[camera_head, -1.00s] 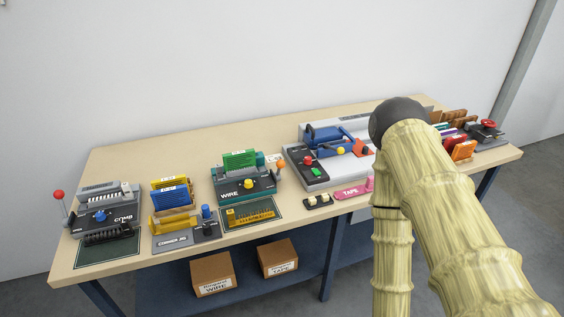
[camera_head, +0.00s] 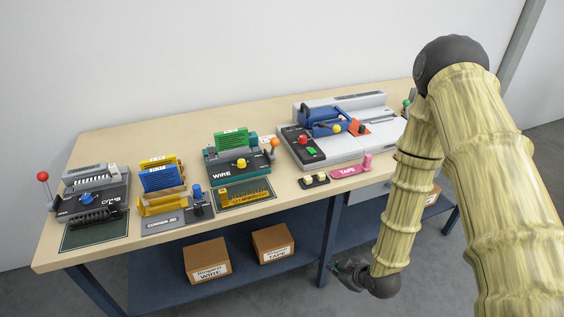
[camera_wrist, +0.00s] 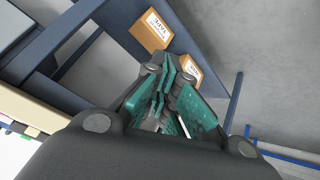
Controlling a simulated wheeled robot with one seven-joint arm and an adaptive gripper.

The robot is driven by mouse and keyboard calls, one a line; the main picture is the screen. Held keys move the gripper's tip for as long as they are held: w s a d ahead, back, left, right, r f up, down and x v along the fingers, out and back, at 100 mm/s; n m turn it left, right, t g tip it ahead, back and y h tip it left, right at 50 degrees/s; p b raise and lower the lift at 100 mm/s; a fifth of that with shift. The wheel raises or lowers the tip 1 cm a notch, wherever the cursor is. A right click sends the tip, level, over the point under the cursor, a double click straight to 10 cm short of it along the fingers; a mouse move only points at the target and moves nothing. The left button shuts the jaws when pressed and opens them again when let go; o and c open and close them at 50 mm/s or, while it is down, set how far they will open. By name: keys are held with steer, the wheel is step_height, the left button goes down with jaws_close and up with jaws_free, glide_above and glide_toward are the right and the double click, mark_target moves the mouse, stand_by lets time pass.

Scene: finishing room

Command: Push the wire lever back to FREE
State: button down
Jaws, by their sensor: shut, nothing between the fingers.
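The wire machine (camera_head: 240,163) is a teal and dark grey unit marked WIRE, left of the middle of the bench. Its lever, with an orange knob (camera_head: 275,142), stands up at the machine's right side. A green booklet (camera_head: 232,138) stands in the machine, with a yellow knob (camera_head: 241,163) in front. My gripper (camera_head: 347,272) is low in front of the bench, below the top, well away from the lever. In the wrist view my gripper (camera_wrist: 170,105) is shut with nothing between its teal-padded fingers. The lever is not in the wrist view.
Left of the wire machine stand the comb machine (camera_head: 92,186) and yellow and blue booklets (camera_head: 161,178). A tape machine (camera_head: 335,130) stands to the right. Two cardboard boxes, WIRE (camera_head: 207,260) and TAPE (camera_head: 272,243), are on the lower shelf. The bench front edge lies between my gripper and the lever.

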mark_target(273, 150)
steer(key=w+r+n+t+y+b, duration=0.1)
steer(key=w+r+n, duration=0.2)
steer(key=w+r, duration=0.1)
steer(key=w+r+n+t+y+b, duration=0.2)
steer(key=w+r+n, duration=0.2)
steer(key=w, duration=0.3)
steer(key=w+a+r+n+t+y+b, duration=0.1)
steer(key=w+r+n+t+y+b, duration=0.1)
steer(key=w+r+n, duration=0.2)
steer(key=shift+w+a+r, duration=0.1)
steer(key=shift+w+r, duration=0.35)
steer(key=shift+w, duration=0.4)
steer(key=shift+w+a+r+n+y+b, duration=0.25)
steer(key=shift+a+r+n+y+b, duration=0.7)
steer(key=shift+a+r+n+y, duration=0.4)
steer(key=shift+w+a+r+n+y+b, duration=0.25)
steer(key=shift+a+r+n+y+b, duration=0.85)
steer(key=shift+r+n, duration=0.4)
steer(key=shift+w+a+r+n+y+b, duration=0.25)
steer(key=shift+a+r+n+y+b, duration=0.6)
steer(key=shift+a+r+n+y, duration=0.55)
steer(key=shift+d+f, duration=0.1)
steer(key=shift+f, duration=0.05)
steer(key=shift+w, duration=0.1)
